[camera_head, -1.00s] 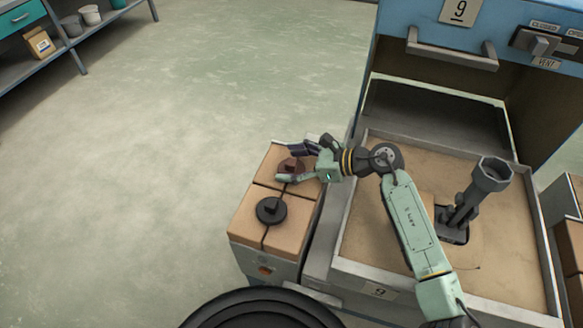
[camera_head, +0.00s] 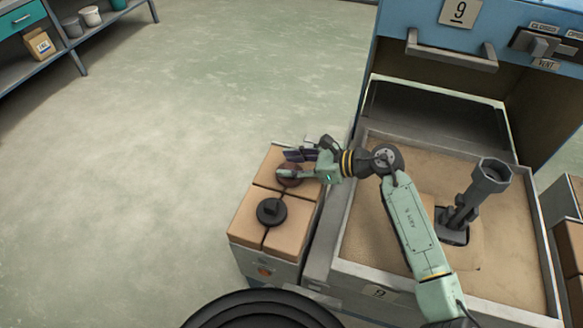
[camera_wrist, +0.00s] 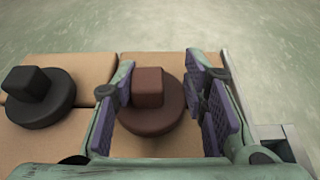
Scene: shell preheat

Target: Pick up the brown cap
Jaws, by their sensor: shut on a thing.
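The brown cap (camera_head: 290,182) is a round disc with a square knob, on the far tan block of the low stand. It also shows in the wrist view (camera_wrist: 152,118), between the two purple-padded fingers. My gripper (camera_head: 287,165) is shut on the cap's knob, with a finger on either side. In the wrist view the left pad lies against the knob; a gap seems to show by the right pad, and the exact contact there is unclear. The disc appears to rest on the block. In the head view the fingers hide part of the cap.
A similar black cap (camera_head: 270,213) sits on the nearer block, close beside. A sand-filled tray (camera_head: 345,262) with a grey upright tool (camera_head: 462,205) stands to the right, below the blue cabinet (camera_head: 400,25). Open floor lies to the left.

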